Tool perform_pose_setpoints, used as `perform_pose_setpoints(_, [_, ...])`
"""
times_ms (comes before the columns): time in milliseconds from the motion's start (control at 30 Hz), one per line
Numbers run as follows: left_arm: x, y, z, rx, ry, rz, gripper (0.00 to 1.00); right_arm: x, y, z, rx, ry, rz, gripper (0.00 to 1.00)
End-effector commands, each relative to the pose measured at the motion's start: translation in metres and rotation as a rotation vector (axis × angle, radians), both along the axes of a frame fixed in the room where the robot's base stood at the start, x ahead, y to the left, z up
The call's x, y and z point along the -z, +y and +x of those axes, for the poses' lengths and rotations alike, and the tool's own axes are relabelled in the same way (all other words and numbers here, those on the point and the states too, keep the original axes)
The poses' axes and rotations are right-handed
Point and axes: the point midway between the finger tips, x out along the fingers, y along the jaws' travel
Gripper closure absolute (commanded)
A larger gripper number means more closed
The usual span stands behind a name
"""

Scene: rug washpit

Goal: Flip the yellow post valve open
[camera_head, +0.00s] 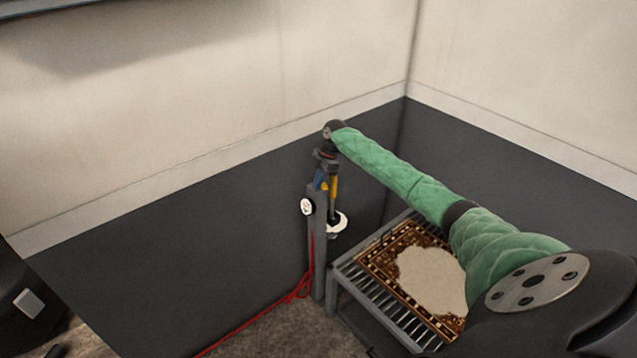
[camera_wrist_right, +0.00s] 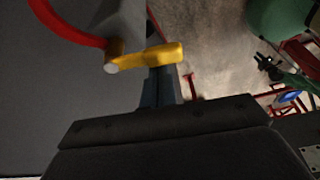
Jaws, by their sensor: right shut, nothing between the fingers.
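The yellow valve lever (camera_head: 333,187) is at the top of a grey post (camera_head: 318,250) near the dark wall panel. In the right wrist view the yellow lever (camera_wrist_right: 150,58) lies sideways across the picture, with a brown-and-silver pivot at its left end. My right gripper (camera_head: 321,178) points down at the top of the post, right beside the lever. Its blue-grey fingers (camera_wrist_right: 162,82) are shut and empty, close to the lever's right part. I cannot tell whether they touch it. My left gripper is not in view.
A red hose (camera_head: 292,297) runs from the post along the floor; a red curve (camera_wrist_right: 72,24) shows near the lever. A white round gauge (camera_head: 307,207) is on the post. A slatted rack (camera_head: 345,268) with a patterned rug (camera_head: 432,280) stands right of it, under my arm.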

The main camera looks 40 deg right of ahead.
Motion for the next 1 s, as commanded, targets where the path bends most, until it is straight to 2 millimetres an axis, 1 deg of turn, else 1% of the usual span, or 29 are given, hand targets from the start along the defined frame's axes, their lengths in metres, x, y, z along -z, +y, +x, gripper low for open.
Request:
perform_pose_setpoints(267, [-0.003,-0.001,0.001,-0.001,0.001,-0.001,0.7,0.0,0.0,0.0,0.0,0.0,0.0,1.0])
perform_pose_setpoints(567, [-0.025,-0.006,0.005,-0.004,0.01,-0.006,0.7,0.0,0.0,0.0,0.0,0.0,0.0,1.0])
perform_pose_setpoints(1000, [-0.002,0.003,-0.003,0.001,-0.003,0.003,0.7,-0.001,0.034,0.005,0.003,0.0,0.001,1.0])
